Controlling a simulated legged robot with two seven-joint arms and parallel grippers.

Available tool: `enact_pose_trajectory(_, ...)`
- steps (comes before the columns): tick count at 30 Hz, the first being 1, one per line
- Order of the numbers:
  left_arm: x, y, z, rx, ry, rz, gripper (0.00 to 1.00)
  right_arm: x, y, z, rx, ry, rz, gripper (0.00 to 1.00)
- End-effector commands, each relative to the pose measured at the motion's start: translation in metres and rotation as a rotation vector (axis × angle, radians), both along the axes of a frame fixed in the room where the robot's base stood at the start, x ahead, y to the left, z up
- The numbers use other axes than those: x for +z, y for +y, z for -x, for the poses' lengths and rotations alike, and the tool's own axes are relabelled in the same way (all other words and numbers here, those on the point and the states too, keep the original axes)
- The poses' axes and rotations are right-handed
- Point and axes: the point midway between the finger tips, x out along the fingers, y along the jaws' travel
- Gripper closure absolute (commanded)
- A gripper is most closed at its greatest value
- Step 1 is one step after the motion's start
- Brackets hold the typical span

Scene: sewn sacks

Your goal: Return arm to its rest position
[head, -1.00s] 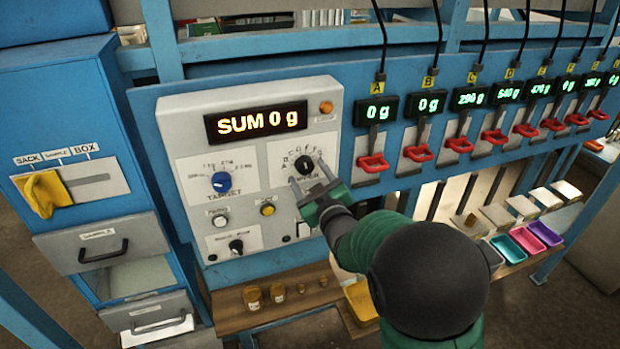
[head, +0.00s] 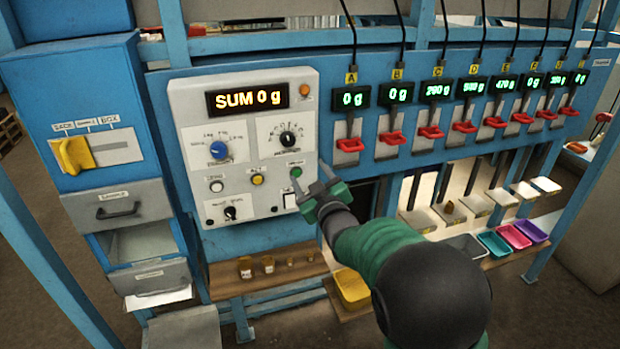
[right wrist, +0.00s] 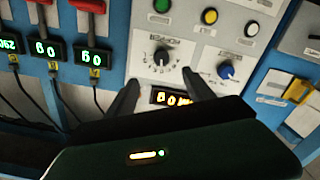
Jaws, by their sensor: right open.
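My right gripper (head: 312,180) is open and empty. In the head view it is in front of the lower right edge of the grey control panel (head: 190,120), close to the green button (head: 296,172). The green-sleeved right arm (head: 375,245) reaches up from the bottom right. In the right wrist view, the spread fingers (right wrist: 160,85) point at the panel, with the black selector knob (right wrist: 161,57) beyond them and nothing between them. The panel's display (head: 247,99) reads SUM 0 g. My left gripper is not in view.
A row of red levers (head: 350,145) under small weight displays runs to the right. A blue cabinet with a yellow handle (head: 73,155) is at the left.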

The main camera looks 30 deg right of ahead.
Motion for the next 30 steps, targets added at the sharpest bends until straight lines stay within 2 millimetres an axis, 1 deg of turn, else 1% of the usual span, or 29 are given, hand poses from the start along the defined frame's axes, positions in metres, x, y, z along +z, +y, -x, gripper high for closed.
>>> enact_pose_trajectory(6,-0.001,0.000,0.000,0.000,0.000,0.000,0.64,0.000,0.002,0.001,0.001,0.001,-0.001,0.38)
enact_pose_trajectory(8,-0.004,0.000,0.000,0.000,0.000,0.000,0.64,-0.009,0.005,0.003,0.000,0.023,-0.015,0.38)
enact_pose_trajectory(10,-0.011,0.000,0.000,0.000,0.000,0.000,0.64,-0.037,0.012,0.010,-0.004,0.090,-0.062,0.38)
enact_pose_trajectory(11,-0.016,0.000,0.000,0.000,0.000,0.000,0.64,-0.054,0.017,0.015,-0.007,0.133,-0.090,0.38)
enact_pose_trajectory(12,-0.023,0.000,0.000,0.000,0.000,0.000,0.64,-0.081,0.025,0.024,-0.011,0.205,-0.137,0.38)
enact_pose_trajectory(13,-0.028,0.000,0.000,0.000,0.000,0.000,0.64,-0.104,0.033,0.033,-0.013,0.268,-0.174,0.38)
enact_pose_trajectory(14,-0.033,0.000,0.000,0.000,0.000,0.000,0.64,-0.127,0.042,0.044,-0.017,0.336,-0.213,0.38)
enact_pose_trajectory(15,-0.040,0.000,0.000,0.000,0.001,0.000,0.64,-0.158,0.055,0.061,-0.022,0.428,-0.262,0.38)
enact_pose_trajectory(17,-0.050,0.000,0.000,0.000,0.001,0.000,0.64,-0.200,0.076,0.090,-0.029,0.569,-0.328,0.38)
enact_pose_trajectory(18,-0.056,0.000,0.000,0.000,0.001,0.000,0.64,-0.226,0.090,0.112,-0.034,0.662,-0.367,0.38)
enact_pose_trajectory(20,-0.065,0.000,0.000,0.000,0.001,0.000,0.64,-0.262,0.110,0.149,-0.044,0.803,-0.415,0.38)
enact_pose_trajectory(21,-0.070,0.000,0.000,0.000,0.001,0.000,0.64,-0.282,0.122,0.174,-0.053,0.892,-0.440,0.38)
enact_pose_trajectory(23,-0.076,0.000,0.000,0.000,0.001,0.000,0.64,-0.306,0.137,0.211,-0.067,1.014,-0.469,0.38)
enact_pose_trajectory(24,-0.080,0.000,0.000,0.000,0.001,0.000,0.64,-0.318,0.145,0.233,-0.076,1.083,-0.482,0.38)
enact_pose_trajectory(25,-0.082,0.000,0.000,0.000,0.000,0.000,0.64,-0.325,0.150,0.247,-0.085,1.128,-0.491,0.38)
enact_pose_trajectory(27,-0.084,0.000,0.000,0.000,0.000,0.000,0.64,-0.335,0.157,0.273,-0.098,1.206,-0.501,0.38)
enact_pose_trajectory(30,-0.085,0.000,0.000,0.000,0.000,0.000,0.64,-0.340,0.162,0.290,-0.109,1.261,-0.506,0.38)
